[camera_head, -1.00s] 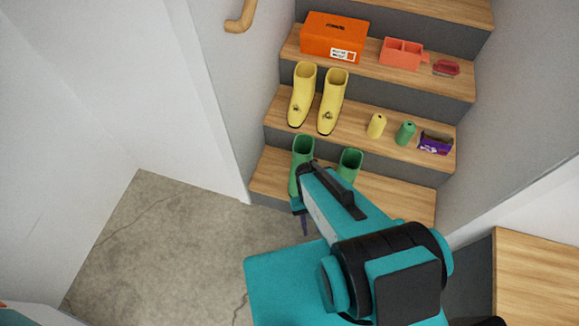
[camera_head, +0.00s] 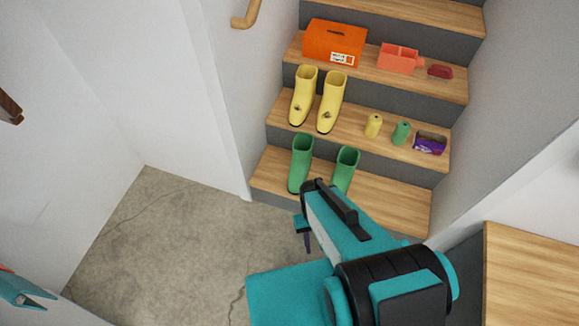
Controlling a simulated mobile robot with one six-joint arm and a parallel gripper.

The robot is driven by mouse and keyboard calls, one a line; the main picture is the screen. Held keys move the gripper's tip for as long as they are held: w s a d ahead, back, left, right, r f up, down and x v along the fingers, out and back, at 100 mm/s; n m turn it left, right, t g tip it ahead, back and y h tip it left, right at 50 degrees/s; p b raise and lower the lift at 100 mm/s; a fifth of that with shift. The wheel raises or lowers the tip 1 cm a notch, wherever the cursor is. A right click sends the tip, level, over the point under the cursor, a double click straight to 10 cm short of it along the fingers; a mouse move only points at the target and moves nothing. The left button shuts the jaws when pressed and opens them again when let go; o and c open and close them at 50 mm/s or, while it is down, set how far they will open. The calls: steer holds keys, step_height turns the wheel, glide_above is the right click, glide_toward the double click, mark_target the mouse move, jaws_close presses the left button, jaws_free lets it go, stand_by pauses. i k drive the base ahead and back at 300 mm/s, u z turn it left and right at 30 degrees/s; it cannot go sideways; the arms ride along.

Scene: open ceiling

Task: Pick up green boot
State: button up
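Two green boots stand upright on the lowest visible wooden step. The left green boot (camera_head: 300,165) shows almost whole. The right green boot (camera_head: 345,168) is partly hidden at its lower part by my teal arm. My gripper (camera_head: 305,236) is at the far end of the arm, below and in front of the boots in the picture. It appears apart from both boots. Only part of its fingers shows, so I cannot see whether it is open or shut.
Yellow boots (camera_head: 318,100), a yellow spool (camera_head: 373,126), a green spool (camera_head: 401,133) and a purple box (camera_head: 430,143) stand one step up. An orange box (camera_head: 335,43), a coral container (camera_head: 399,58) and a red item (camera_head: 440,72) sit higher. Walls flank the stairs; concrete floor (camera_head: 160,240) is clear.

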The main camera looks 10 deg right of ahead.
mark_target(303, 143)
steer(key=u, duration=0.05)
steer(key=k, duration=0.5)
steer(key=z, duration=0.25)
steer(key=i, duration=0.9)
steer(key=z, duration=0.6)
